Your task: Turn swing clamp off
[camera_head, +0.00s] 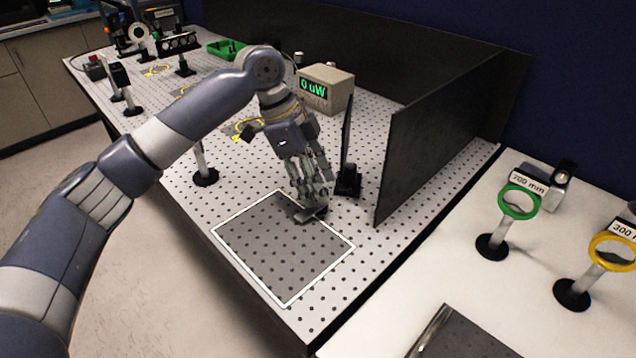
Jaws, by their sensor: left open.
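My left arm reaches in from the left over the perforated optical table (215,212). My left gripper (314,196) is open and points down at the far corner of a dark grey square with a white outline (280,250). A small dark flat piece (312,215) lies at its fingertips; I cannot tell whether they touch it. The fingers partly hide this piece, and I cannot tell for sure whether it is the swing clamp. My right gripper is not in view.
A dark upright plate on a black base (348,182) stands just right of the gripper. A post (205,176) stands left. Green (519,202) and yellow (612,252) ringed lenses stand on the white right-hand table.

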